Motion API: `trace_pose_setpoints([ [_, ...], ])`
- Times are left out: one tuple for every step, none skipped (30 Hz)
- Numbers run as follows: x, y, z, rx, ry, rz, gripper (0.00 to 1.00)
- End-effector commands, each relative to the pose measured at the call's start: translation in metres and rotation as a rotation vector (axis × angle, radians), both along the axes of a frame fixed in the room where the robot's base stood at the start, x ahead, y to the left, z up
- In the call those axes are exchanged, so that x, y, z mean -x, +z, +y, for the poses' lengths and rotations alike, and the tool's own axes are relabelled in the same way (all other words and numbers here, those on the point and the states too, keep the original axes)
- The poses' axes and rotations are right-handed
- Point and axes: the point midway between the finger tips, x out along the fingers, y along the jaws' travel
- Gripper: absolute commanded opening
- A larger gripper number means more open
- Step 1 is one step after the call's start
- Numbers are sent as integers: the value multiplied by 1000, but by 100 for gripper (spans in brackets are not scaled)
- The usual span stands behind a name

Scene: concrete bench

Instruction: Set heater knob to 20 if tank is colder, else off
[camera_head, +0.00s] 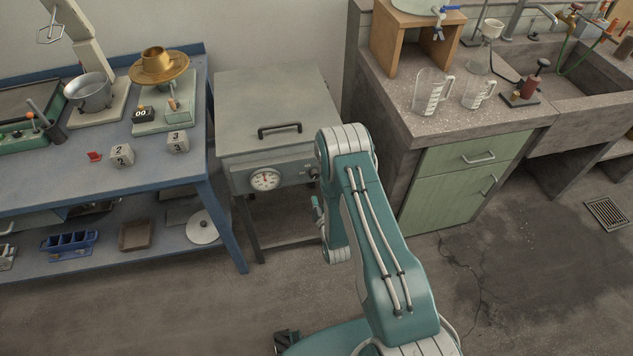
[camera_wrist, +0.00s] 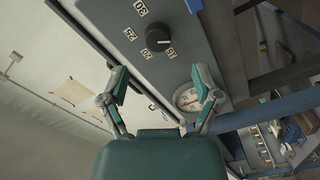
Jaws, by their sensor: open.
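The grey tank (camera_head: 275,110) has a flat lid with a dark handle. Its front panel carries a round white gauge (camera_head: 265,180), also seen in the wrist view (camera_wrist: 188,98); its reading is too small to tell. The black heater knob (camera_wrist: 158,40) sits on the panel in the wrist view, with white number labels around it, 30, 25, 20 and 15 among them. A pale mark on the knob points rightward. My gripper (camera_wrist: 160,75) is open, its fingers apart below the knob in that view, apparently not touching it. In the head view my arm partly hides the panel's right end.
A blue workbench (camera_head: 70,190) with a scale, bowl and number cubes stands left of the tank. A stone counter (camera_head: 480,120) with measuring jugs, green drawers and a sink stands right. The floor (camera_head: 190,310) in front is mostly clear.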

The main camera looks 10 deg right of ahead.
Motion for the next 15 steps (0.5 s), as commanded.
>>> trace_pose_setpoints([
  [12, -1, 0, 0, 0, 4, 81],
  [17, -2, 1, 0, 1, 5, 81],
  [25, -2, 1, 1, 1, 5, 81],
  [30, -1, 1, 1, 1, 4, 81],
  [36, -2, 1, 1, 2, 5, 81],
  [41, -2, 1, 1, 1, 4, 81],
  [45, -2, 1, 1, 2, 3, 81],
  [48, -2, 1, 1, 1, 4, 81],
  [52, -1, 1, 1, 1, 3, 81],
  [54, -1, 2, 1, 2, 1, 81],
  [55, -1, 2, 1, 2, 1, 81],
  [57, -1, 2, 1, 2, 1, 81],
  [57, -1, 2, 1, 2, 1, 81],
  [58, -1, 2, 1, 1, 0, 81],
  [58, -1, 2, 1, 1, 0, 81],
])
